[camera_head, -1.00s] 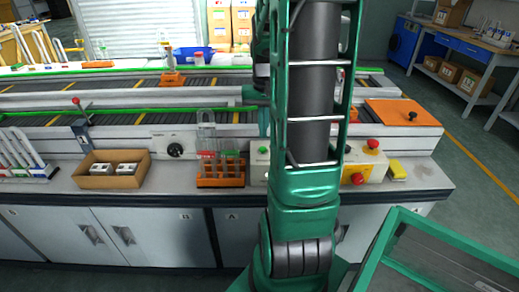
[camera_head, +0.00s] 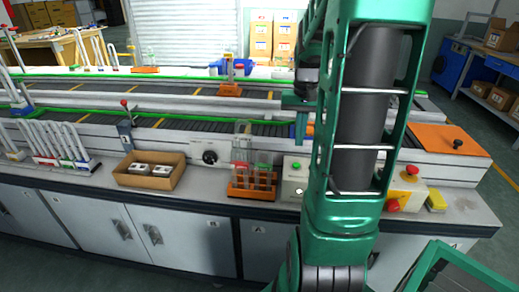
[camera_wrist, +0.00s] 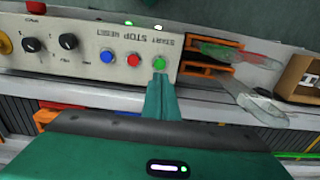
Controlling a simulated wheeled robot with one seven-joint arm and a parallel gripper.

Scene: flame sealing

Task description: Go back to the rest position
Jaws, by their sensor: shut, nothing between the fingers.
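My gripper (camera_wrist: 160,98) is shut and empty in the wrist view. Its closed fingertips appear just in front of the green START button (camera_wrist: 160,63) on a pale control panel (camera_wrist: 90,65); I cannot tell whether they touch it. Red and blue buttons sit beside the green one. In the head view my green arm stands upright right of centre and hides part of the bench. The panel's left part, with a green button (camera_head: 296,166), shows left of my arm.
An orange rack (camera_head: 252,186) with clear tubes stands left of the panel. A cardboard box (camera_head: 150,180) with small white-topped items lies further left. Conveyors run behind.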

